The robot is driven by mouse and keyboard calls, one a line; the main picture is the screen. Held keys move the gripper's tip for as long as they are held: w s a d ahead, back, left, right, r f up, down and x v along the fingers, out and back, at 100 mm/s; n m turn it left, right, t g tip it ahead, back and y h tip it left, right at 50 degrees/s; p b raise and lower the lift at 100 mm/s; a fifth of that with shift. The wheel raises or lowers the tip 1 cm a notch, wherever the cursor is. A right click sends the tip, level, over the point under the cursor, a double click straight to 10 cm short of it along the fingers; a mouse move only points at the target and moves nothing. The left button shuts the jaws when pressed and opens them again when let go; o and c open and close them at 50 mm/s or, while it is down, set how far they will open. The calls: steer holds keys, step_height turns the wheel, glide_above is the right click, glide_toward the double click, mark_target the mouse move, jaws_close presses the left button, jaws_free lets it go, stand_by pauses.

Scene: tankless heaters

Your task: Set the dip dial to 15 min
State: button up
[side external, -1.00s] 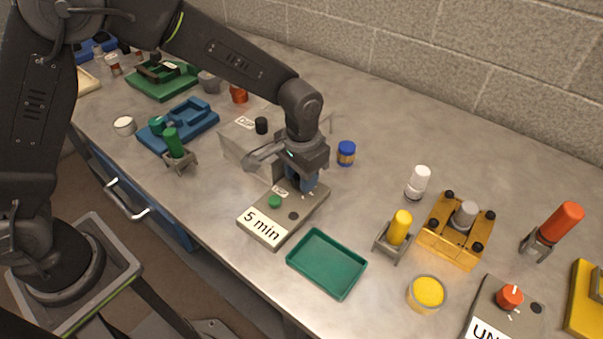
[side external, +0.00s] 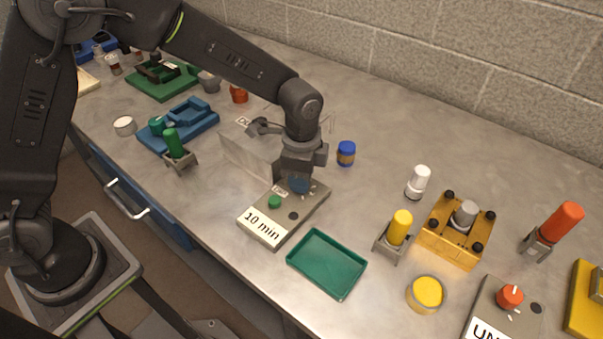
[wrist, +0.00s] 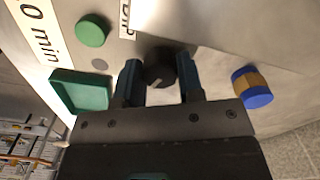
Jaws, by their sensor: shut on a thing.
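The dip dial box (side external: 269,222) is a grey box on the table with a green button (side external: 274,201) and a front label that reads "10 min". The dial (wrist: 159,72) is a dark round knob with a light pointer mark, seen in the wrist view between the two fingers. My gripper (wrist: 160,82) points down over the back of the box and is shut on the dial. In the side view my gripper (side external: 299,186) hides the dial. The wrist view also shows the green button (wrist: 92,31) and part of the label.
A green tray (side external: 326,264) lies right of the box. A blue-and-yellow jar (side external: 346,153) stands at the back right. A yellow-handled tool in a holder (side external: 400,228) stands farther right.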

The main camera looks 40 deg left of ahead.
steer(key=m, duration=0.4)
steer(key=shift+r+m, duration=0.1)
steer(key=shift+m, duration=0.3)
stand_by(0.4)
steer(key=o, duration=0.9)
step_height(320, 180, up, 14)
steer(key=shift+f, duration=0.1)
